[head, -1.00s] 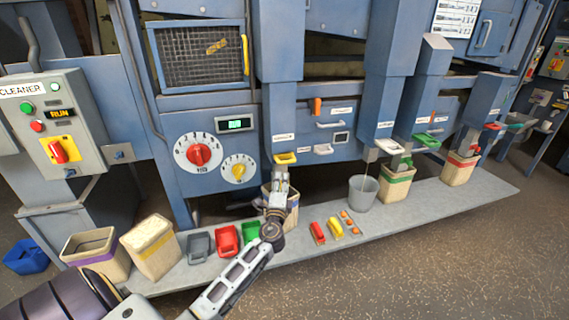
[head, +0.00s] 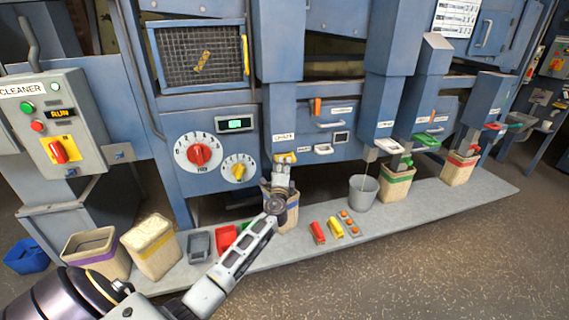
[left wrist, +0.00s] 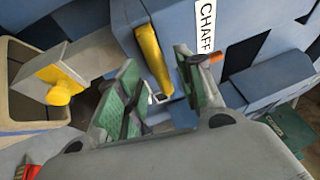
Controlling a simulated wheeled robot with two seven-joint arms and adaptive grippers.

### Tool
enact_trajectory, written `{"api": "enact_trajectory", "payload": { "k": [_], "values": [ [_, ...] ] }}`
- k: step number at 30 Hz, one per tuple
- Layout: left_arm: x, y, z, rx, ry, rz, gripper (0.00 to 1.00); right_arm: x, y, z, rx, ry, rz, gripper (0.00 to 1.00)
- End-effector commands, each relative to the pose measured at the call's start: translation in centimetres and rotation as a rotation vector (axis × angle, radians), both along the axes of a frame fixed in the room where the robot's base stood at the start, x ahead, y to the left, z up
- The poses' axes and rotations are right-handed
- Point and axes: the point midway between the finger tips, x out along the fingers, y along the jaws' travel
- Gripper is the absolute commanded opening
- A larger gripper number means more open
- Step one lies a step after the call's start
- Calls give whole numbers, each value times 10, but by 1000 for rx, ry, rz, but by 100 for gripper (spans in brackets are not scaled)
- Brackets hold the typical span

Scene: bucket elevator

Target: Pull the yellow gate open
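The yellow gate (head: 287,157) is a small yellow lip on the front of the blue chute under the CHAFF label. In the left wrist view it is a yellow bar (left wrist: 154,58) just past my fingertips. My left gripper (head: 281,166) is right in front of the gate and partly covers it. In the left wrist view, its two green-padded fingers (left wrist: 158,90) are apart, with the bar's near end at the gap between them. I cannot tell whether they touch it. My right gripper is not in view.
A sack (head: 292,214) stands below the gate, partly behind my left gripper. A yellow knob (left wrist: 60,93) is left of the gate in the left wrist view.

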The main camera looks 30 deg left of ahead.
Motion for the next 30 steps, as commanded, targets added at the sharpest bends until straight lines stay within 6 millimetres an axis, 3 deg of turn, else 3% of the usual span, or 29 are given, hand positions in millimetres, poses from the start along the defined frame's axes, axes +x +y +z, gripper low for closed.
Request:
{"api": "enact_trajectory", "payload": {
  "k": [9, 23, 30],
  "values": [
    [20, 10, 4, 0, -1, 0, 37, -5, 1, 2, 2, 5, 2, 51],
    [25, 13, 4, 0, 0, 0, 37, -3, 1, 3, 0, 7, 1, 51],
    [25, 12, 5, 0, 0, 0, 10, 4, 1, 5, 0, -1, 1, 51]
  ]
}}
